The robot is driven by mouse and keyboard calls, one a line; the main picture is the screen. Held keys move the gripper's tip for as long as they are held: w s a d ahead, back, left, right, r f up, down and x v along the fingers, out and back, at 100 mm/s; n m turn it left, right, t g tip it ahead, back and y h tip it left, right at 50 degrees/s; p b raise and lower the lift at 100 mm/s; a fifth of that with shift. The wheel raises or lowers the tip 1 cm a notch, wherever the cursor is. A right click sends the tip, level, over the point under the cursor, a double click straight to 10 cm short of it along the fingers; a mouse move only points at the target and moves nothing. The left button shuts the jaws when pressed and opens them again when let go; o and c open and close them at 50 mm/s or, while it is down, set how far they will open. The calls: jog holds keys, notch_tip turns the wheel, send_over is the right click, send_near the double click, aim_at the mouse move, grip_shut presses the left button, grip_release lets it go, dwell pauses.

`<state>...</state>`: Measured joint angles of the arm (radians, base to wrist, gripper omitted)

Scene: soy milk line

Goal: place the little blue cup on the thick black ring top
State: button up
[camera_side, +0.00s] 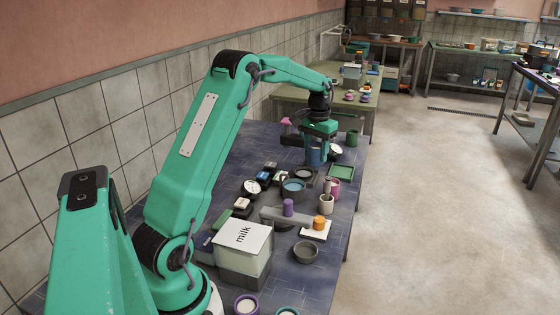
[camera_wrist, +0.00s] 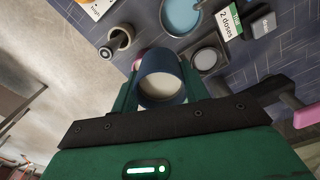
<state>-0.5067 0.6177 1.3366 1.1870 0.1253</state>
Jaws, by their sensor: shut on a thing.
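My gripper (camera_side: 318,143) is at the far part of the blue-tiled table, shut on a little blue cup (camera_side: 314,158). In the wrist view the cup (camera_wrist: 162,70) sits between the two fingers, its pale inside facing the camera. A dark block with a thick black ring top and grey middle (camera_wrist: 207,61) lies just beyond the right finger in the wrist view. In the side view this black ring top (camera_side: 304,173) is a little nearer the camera than the cup. The cup is apart from it; its exact height is hard to tell.
A dark pan with blue contents (camera_side: 293,187) stands close to the ring. A beige cup (camera_side: 326,204), a green tray (camera_side: 341,171), a green cup (camera_side: 352,137) and a white dial (camera_side: 252,187) crowd around. A milk box (camera_side: 243,240) stands nearer the camera.

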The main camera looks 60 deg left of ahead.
jog(key=s+d, duration=0.3)
jog(key=s, duration=0.4)
jog(key=s+d, duration=0.3)
jog(key=s, duration=0.5)
jog(key=shift+d+f, duration=0.2)
jog(key=shift+f, duration=0.25)
jog(key=shift+f, duration=0.1)
jog(key=shift+f, duration=4.85)
jog(key=shift+f, duration=0.15)
jog(key=o, duration=1)
notch_tip(320, 180, up, 12)
jog(key=shift+r, duration=0.15)
